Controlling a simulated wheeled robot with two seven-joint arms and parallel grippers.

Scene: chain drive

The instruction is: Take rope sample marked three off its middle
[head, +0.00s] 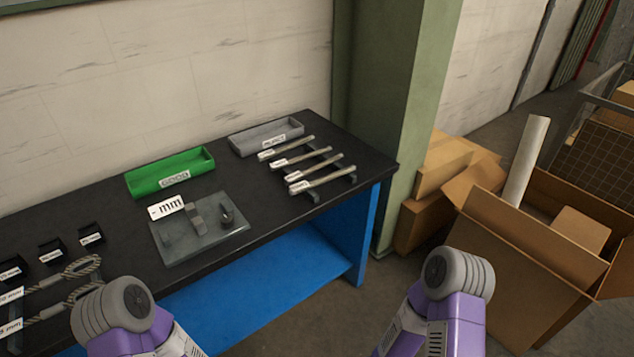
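Several straight rope samples lie side by side across a dark rack (314,196) at the right end of the bench. They are the farthest sample (293,145), the second (307,157), the third (318,166) and the nearest (328,178). Each has a white label at its left end. The label marks are too small to read, so I cannot tell which is marked three. Their middles look uncovered. Only purple and grey links of my arms show at the bottom edge. Neither gripper is in view.
A gauge on a grey plate (205,247) has a display reading "- mm". Behind are a green GOOD tray (150,187) and a grey tray (247,147), both seemingly empty. Looped ropes (77,269) and small black blocks lie at left. Cardboard boxes (520,260) stand right of the bench.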

